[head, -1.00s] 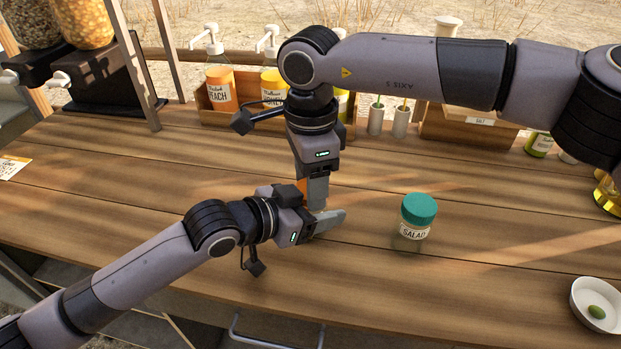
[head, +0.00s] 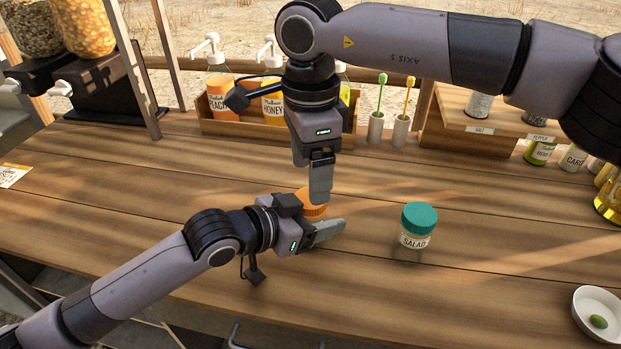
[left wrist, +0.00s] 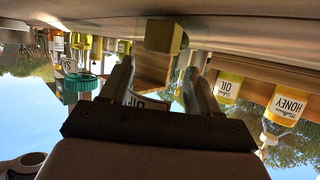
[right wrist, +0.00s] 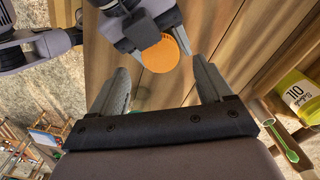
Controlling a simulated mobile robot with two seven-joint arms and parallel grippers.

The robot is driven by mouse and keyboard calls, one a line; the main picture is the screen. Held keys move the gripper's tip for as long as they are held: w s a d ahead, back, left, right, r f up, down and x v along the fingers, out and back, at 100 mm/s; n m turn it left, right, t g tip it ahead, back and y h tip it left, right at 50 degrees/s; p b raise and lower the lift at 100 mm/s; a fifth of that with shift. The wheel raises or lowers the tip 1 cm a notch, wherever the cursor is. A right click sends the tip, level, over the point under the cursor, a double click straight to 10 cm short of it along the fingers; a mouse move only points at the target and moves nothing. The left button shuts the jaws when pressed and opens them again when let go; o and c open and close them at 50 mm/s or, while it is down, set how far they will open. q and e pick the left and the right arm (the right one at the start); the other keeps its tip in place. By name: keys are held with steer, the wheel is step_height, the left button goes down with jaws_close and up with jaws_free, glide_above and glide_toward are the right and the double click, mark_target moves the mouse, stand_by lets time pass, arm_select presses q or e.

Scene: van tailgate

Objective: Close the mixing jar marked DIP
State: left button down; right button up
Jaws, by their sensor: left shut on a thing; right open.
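The mixing jar's orange lid (head: 313,205) shows in the head view just above my left gripper (head: 322,234), which is shut on the jar at the table. In the left wrist view a white label (left wrist: 146,101) on the jar shows between the fingers, its lettering partly hidden. The jar body is mostly hidden in the head view. My right gripper (head: 320,188) is open, pointing down just above the lid. In the right wrist view the round orange lid (right wrist: 160,56) lies beyond the spread fingertips, apart from them. I cannot tell how tightly the lid sits.
A teal-lidded SALAD jar (head: 417,226) stands to the right. A white bowl (head: 583,318) with a green item is at the lower right. A wooden rack (head: 238,129) of pump bottles and two holders with brushes (head: 376,128) stand behind. The left tabletop is mostly clear.

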steer(key=shift+c, duration=0.4)
arm_select(q)
steer(key=shift+f, duration=0.1)
arm_select(e)
steer(key=shift+r+n, duration=1.6)
steer(key=shift+r, duration=0.15)
steer(key=shift+f, duration=4.05)
